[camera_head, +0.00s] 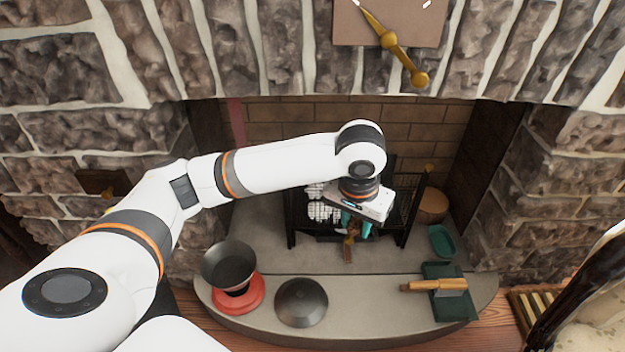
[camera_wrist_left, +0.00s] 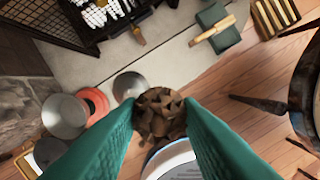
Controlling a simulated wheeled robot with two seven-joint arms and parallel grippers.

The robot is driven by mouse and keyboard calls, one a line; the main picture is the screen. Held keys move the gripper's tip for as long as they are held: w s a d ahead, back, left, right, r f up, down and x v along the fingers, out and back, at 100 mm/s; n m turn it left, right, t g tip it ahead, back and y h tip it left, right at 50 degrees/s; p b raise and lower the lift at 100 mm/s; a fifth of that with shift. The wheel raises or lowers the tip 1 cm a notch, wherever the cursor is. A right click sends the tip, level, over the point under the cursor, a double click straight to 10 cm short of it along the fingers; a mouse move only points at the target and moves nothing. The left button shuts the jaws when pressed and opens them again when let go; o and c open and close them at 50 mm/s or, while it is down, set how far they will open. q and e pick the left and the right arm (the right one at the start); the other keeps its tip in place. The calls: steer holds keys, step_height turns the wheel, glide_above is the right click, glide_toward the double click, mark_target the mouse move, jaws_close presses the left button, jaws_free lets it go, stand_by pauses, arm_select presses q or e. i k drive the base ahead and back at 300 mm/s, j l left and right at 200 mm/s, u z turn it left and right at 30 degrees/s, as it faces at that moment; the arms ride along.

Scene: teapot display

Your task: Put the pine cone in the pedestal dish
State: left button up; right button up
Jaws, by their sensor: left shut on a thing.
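My left gripper (camera_head: 357,228) hangs from the arm in front of the fireplace grate, with its teal fingers pointing down. In the left wrist view the fingers are shut on the brown, scaly pine cone (camera_wrist_left: 160,114), which sits between their tips. I cannot make out the pine cone clearly in the head view. The dark, wide bowl, which looks like the pedestal dish (camera_head: 229,262), stands by a red round base on the left of the hearth; it also shows at the left in the wrist view (camera_wrist_left: 64,117). The gripper is right of it and apart from it. My right gripper does not show.
A grey dome (camera_head: 301,303) sits right of the dish. A green block with a wooden-handled tool (camera_head: 440,285) lies at the hearth's right, near a small green tray (camera_head: 441,241). The black grate (camera_head: 405,205) stands behind. The hearth (camera_head: 365,300) is bare between dome and block.

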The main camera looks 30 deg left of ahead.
mark_target(232, 271)
steer(key=k+j, duration=0.15)
steer(key=k, duration=0.3)
steer(key=k+j, duration=0.1)
steer(key=k, duration=0.35)
steer(key=j, duration=0.95)
steer(key=i+j, duration=0.4)
steer(key=j, duration=0.15)
